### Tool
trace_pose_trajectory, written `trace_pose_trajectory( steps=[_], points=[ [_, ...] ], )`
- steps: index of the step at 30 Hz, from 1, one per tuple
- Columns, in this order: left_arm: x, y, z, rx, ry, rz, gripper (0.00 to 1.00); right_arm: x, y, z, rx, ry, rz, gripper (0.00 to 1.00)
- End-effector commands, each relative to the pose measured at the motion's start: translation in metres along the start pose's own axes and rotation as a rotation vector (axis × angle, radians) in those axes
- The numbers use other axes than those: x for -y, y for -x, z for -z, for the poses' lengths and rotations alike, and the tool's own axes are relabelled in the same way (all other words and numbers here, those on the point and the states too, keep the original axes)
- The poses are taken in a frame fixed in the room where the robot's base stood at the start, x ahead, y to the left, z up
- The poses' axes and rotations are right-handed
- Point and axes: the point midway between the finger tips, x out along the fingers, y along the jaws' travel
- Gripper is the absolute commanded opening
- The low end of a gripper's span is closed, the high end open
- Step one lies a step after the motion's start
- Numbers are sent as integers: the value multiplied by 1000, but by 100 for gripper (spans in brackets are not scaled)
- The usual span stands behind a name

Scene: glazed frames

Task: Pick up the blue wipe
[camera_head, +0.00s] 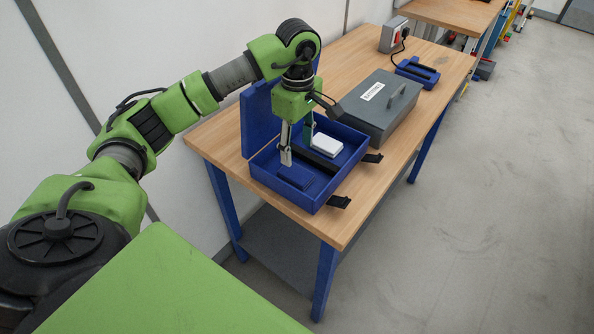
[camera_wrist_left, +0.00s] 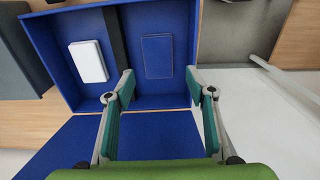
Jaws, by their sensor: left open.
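The blue wipe (camera_head: 296,178) lies flat in the near compartment of an open blue case (camera_head: 318,204). In the left wrist view the wipe (camera_wrist_left: 157,57) is a dark blue rectangle, hard to tell from the blue floor of the case (camera_wrist_left: 150,102). My left gripper (camera_head: 297,146) points down over the case, open and empty. In the left wrist view, the fingers of my left gripper (camera_wrist_left: 160,82) are spread to either side of the wipe's line and the wipe lies beyond the tips. My right gripper is not in view.
A white pack (camera_head: 326,145) lies across a black divider (camera_head: 315,161) from the wipe. The raised lid (camera_head: 257,120) stands at the case's back left. A grey toolbox (camera_head: 378,108) stands close behind on the wooden workbench (camera_head: 357,205). Open floor lies to the right.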

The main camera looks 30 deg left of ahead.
Motion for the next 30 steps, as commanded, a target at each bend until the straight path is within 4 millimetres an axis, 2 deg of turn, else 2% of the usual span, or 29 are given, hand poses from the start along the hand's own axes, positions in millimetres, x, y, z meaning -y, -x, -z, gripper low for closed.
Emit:
trace_pose_trajectory(
  steps=[2,5,8,11,16,22,30],
  points=[
    [2,-15,-1,2,-1,5,50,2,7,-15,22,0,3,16],
    [0,-29,-1,3,0,3,50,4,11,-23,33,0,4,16],
    [0,-38,-1,2,1,0,50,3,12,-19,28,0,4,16],
    [0,-42,-2,3,0,0,50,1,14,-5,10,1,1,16],
    [1,-60,-10,5,-2,4,50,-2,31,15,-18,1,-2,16],
    [0,-87,-11,4,0,1,50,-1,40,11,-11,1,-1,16],
    [-1,-93,-10,3,-1,-2,50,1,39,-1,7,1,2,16]
  ],
)
